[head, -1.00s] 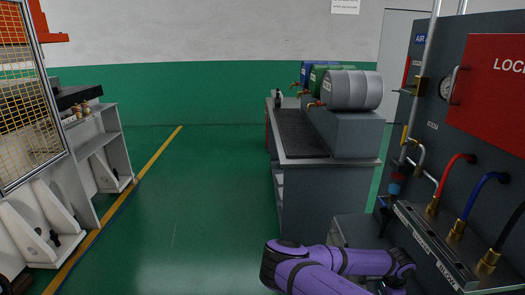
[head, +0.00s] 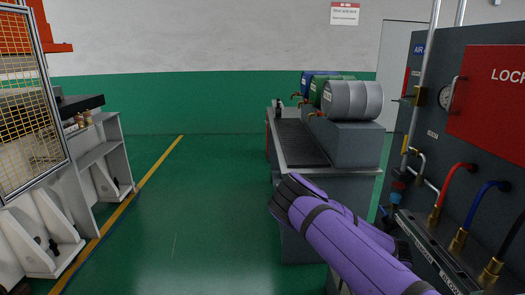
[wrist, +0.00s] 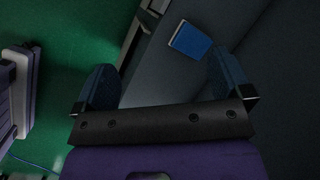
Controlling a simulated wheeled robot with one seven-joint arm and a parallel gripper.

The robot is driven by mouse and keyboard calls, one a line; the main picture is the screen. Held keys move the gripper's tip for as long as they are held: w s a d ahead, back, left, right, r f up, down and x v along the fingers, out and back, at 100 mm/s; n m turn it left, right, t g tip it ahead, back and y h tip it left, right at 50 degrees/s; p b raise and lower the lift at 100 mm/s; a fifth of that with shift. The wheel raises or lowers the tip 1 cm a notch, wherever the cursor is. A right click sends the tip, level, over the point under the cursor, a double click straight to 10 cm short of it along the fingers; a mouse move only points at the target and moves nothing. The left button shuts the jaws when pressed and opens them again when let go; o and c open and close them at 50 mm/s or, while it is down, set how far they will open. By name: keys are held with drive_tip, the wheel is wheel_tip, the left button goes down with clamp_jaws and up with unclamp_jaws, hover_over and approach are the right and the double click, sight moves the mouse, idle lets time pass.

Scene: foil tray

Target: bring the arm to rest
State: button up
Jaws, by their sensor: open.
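My arm (head: 335,230) is purple with dark bands and reaches up from the lower right in the head view, in front of the grey bench. My gripper (wrist: 166,84) shows in the wrist view with its two blue-grey fingers wide apart. Nothing is held between them. A small blue square (wrist: 190,40) lies beyond the fingers on a dark grey surface; I cannot tell what it is. In the head view the fingers cannot be made out.
The grey bench (head: 330,190) with several drums (head: 352,100) stands ahead. A dark panel (head: 480,150) with pipes and coloured hoses is close at right. A white workstation (head: 90,165) and a mesh guard (head: 30,110) stand at left. Green floor (head: 180,220) between is clear.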

drive_tip(key=w+r+m+t+h, duration=0.2)
drive_tip(key=w+r+m, duration=0.1)
drive_tip(key=r+m, duration=1.3)
drive_tip(key=s+a+r+m, duration=0.1)
drive_tip(key=s+r+m, duration=0.3)
drive_tip(key=r, duration=0.5)
drive_tip(key=s+a+r+m, duration=0.1)
drive_tip(key=r+m, duration=0.6)
drive_tip(key=r, duration=0.1)
drive_tip(key=s+a+r+m+y, duration=0.1)
drive_tip(key=s+a+r+m, duration=0.1)
drive_tip(key=s+r+m, duration=0.45)
drive_tip(key=s+a+r+m, duration=0.2)
drive_tip(key=s+r+m, duration=0.2)
drive_tip(key=s+r, duration=0.45)
drive_tip(key=s+a+r+m, duration=0.2)
drive_tip(key=s+r+m, duration=0.1)
drive_tip(key=s, duration=0.5)
drive_tip(key=s+a+r+m+y, duration=0.1)
drive_tip(key=s+a+r+m, duration=0.1)
drive_tip(key=s, duration=0.6)
drive_tip(key=shift+s+a+r+m+g, duration=0.4)
drive_tip(key=shift+r+m, duration=0.35)
drive_tip(key=shift+m, duration=0.5)
drive_tip(key=shift+w, duration=0.1)
